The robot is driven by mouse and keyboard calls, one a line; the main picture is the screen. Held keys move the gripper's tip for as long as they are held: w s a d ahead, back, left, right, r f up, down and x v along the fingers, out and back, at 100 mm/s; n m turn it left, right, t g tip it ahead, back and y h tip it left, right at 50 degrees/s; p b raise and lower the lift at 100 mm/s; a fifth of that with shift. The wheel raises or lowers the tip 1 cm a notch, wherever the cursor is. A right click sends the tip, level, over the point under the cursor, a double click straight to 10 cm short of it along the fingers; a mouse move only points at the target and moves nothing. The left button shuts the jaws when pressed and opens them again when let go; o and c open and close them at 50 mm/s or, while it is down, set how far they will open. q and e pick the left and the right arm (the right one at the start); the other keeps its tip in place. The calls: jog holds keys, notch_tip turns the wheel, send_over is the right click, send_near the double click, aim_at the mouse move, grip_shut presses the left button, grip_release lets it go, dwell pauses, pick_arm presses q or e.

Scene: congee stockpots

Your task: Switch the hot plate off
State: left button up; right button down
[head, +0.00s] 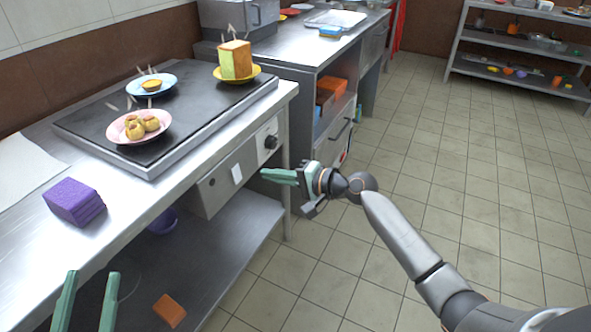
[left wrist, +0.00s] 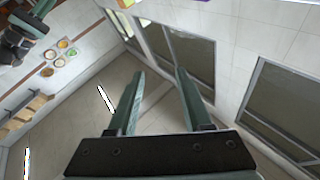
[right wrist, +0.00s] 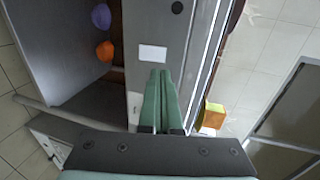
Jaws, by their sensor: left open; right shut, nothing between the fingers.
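The hot plate (head: 75,125) is a dark flat slab in a metal frame on the steel counter, with food plates on it. A dark round knob (head: 270,142) sits on a pale square plate on the counter's front panel. A white label (head: 237,173) and a small dark round spot (head: 212,182) are further left on that panel. My right gripper (head: 264,174) is shut and empty in front of the panel, below the knob. In the right wrist view its fingers (right wrist: 162,75) point towards the white label (right wrist: 152,53); the knob cannot be made out there. My left gripper (head: 88,275) is open and empty.
A pink plate (head: 117,134) with buns, a blue plate (head: 170,83) and a yellow plate (head: 255,77) with a yellow-green block stand on the hot plate. A purple block (head: 74,202) lies on the counter. A lower shelf (head: 240,225) runs underneath. The tiled floor at right is open.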

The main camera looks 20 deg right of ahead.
pick_arm(q)
notch_tip(320, 180, down, 8)
jog(key=w+n+g+y+p, duration=0.1)
jog(key=n+g+y, duration=0.1)
jog(key=shift+a+g, duration=0.25)
jog(key=shift+g, duration=0.15)
pick_arm(e)
jog(key=v, duration=0.3)
jog(key=r+v, duration=0.1)
jog(key=v, duration=0.2)
jog(key=shift+w+a, duration=0.15)
pick_arm(q)
jog(key=shift+r, duration=0.1)
